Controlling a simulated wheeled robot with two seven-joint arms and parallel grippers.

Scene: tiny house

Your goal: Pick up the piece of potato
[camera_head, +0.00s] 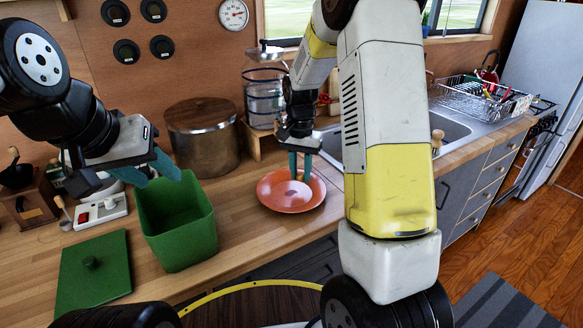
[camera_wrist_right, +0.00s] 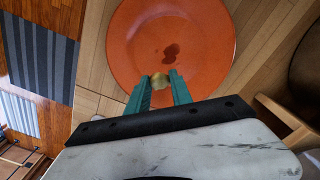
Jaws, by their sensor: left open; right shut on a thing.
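The piece of potato (camera_wrist_right: 160,81) is a small yellowish lump over the orange plate in the right wrist view. My right gripper (camera_wrist_right: 160,88) is shut on it, with the lump between its two green fingertips. In the head view my right gripper (camera_head: 300,176) points down over the orange plate (camera_head: 290,202). Whether the potato touches the plate I cannot tell. Dark stains mark the plate (camera_wrist_right: 205,30). My left gripper (camera_head: 158,174) is open and empty at the left, near the green bin.
An open green bin (camera_head: 178,225) stands left of the plate, with its green lid (camera_head: 92,270) flat on the counter beside it. A large metal pot (camera_head: 203,135) and a glass jar (camera_head: 265,95) stand behind. The sink (camera_head: 450,132) and dish rack (camera_head: 485,98) are at right.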

